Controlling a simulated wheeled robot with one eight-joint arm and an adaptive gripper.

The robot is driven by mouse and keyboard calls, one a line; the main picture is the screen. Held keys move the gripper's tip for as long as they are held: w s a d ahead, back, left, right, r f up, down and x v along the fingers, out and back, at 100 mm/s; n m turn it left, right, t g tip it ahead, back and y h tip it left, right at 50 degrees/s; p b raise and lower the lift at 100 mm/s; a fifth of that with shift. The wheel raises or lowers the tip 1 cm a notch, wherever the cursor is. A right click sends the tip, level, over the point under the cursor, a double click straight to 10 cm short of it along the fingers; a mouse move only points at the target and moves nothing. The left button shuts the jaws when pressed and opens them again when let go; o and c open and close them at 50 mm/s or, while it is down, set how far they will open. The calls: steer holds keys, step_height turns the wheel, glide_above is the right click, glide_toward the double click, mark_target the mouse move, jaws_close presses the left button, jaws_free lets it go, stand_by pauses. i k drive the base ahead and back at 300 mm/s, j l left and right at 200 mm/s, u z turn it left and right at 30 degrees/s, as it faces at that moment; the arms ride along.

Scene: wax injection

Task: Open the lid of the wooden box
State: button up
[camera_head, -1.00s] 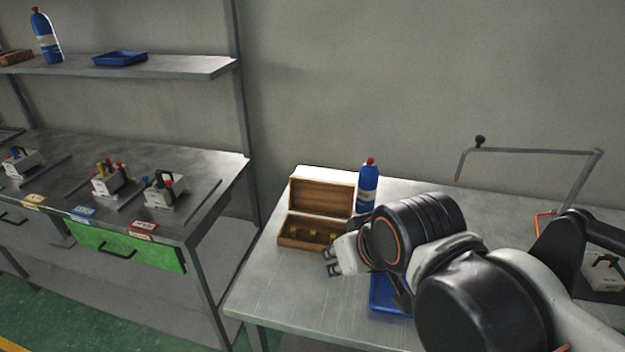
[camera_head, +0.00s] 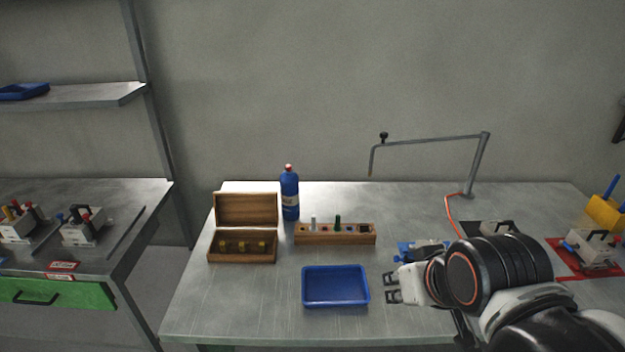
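The wooden box (camera_head: 242,260) stands at the left of the metal table. Its lid (camera_head: 246,209) is raised upright at the back, and several small yellowish pieces show inside. My gripper (camera_head: 390,289) is at the right of the blue tray, well apart from the box. Its two dark fingers point left with a gap between them, and nothing shows between them.
A blue tray (camera_head: 336,304) lies at the table's front middle. A wooden rack (camera_head: 310,237) with small upright pieces and a blue bottle (camera_head: 289,197) stand right of the box. A bent metal arm (camera_head: 478,165) rises behind. Bare tabletop lies at front left.

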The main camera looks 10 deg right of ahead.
mark_target(233, 208)
steer(key=z, duration=0.45)
steer(key=j+z, duration=0.1)
steer(key=z, duration=0.8)
steer(key=j+z, duration=0.1)
steer(key=z, duration=0.85)
steer(key=k+j+z, duration=0.25)
steer(key=k+j, duration=1.35)
steer(key=j, duration=0.15)
